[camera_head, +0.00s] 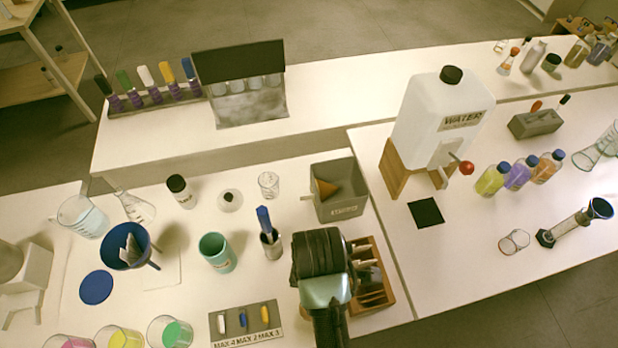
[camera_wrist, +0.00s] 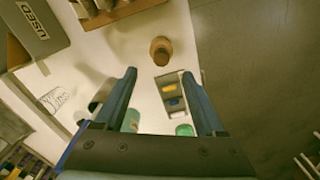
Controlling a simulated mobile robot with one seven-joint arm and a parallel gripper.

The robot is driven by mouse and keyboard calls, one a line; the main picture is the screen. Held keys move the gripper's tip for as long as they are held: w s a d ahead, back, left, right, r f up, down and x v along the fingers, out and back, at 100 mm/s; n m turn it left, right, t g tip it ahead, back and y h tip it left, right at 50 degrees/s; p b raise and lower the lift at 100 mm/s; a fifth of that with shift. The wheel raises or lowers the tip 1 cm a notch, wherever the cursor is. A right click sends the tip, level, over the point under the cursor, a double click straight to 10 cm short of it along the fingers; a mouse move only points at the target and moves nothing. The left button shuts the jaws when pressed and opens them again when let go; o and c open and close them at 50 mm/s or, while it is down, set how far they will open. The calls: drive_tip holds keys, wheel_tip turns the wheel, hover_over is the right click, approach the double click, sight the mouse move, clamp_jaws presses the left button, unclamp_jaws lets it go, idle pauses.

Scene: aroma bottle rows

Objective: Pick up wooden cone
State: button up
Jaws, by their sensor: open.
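A small brown wooden piece with a rounded outline, which looks like the wooden cone (camera_wrist: 161,50), stands on the white table in the wrist view. It lies just beyond the fingertips, roughly midway between their lines. My gripper (camera_wrist: 158,75) is open and empty, its two blue fingers apart. An orange-brown cone-shaped thing (camera_head: 325,188) also lies in the grey box in the head view.
The grey box (camera_head: 340,213) and a wooden rack (camera_head: 385,292) stand close by. A tray with small colored pieces (camera_head: 245,322) lies left of my arm. The table edge is near.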

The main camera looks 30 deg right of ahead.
wheel_tip(320, 180, down, 5)
drive_tip(key=shift+f, duration=0.2)
drive_tip(key=shift+a+f+p, duration=0.2)
drive_tip(key=shift+f+p, duration=0.05)
drive_tip(key=shift+f, duration=1.1)
drive_tip(key=shift+a+f+p, duration=0.2)
drive_tip(key=shift+f, duration=1.15)
clamp_jaws()
